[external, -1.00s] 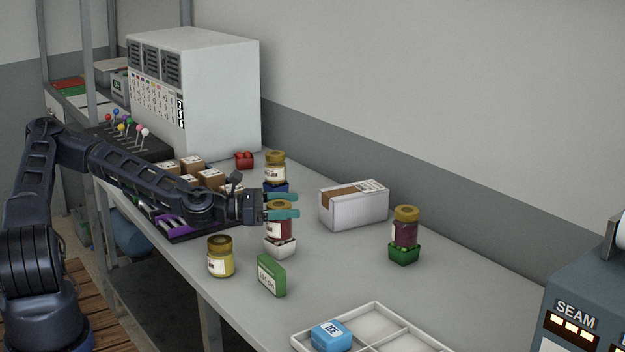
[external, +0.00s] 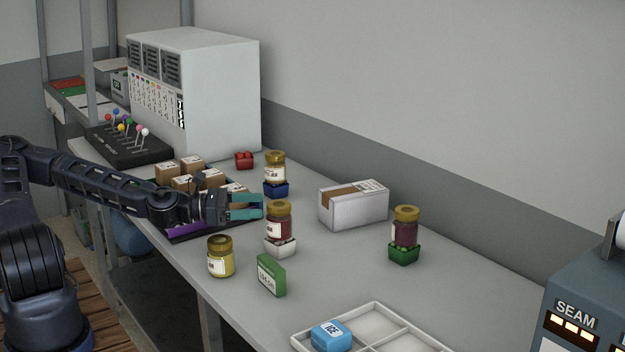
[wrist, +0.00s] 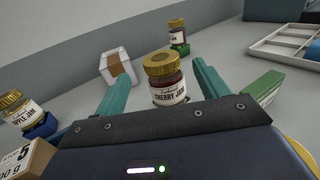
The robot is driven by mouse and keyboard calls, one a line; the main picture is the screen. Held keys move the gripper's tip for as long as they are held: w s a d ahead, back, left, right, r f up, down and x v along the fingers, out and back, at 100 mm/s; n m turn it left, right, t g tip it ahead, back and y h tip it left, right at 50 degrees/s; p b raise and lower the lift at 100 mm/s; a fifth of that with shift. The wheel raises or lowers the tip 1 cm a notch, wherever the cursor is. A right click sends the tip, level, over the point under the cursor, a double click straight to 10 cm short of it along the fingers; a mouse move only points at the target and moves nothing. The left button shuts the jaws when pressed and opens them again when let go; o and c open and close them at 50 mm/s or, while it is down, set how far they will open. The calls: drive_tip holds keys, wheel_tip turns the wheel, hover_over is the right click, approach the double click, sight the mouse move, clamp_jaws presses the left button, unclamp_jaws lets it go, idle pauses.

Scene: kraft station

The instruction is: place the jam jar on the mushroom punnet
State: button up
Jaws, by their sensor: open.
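A cherry jam jar with a gold lid (external: 278,222) stands upright on a small white punnet (external: 281,248) near the middle of the table. The punnet's contents are mostly hidden under the jar. My gripper (external: 260,206) is open and empty, up and to the left of this jar in the external view, pointing towards it. In the wrist view the jar (wrist: 164,82) stands ahead between the two teal fingers, apart from them. Other jars stand on a blue punnet (external: 276,188) and a green punnet (external: 404,254). A yellow jar (external: 221,258) stands directly on the table.
A green box (external: 271,276) stands right of the yellow jar. A white carton (external: 353,206) stands behind. A tray of brown boxes (external: 193,166) lies beyond my gripper. A divided white tray (external: 376,309) holds a blue pack (external: 331,337). A red punnet (external: 244,160) sits farther back.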

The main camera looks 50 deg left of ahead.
drive_tip(key=shift+v, duration=1.7)
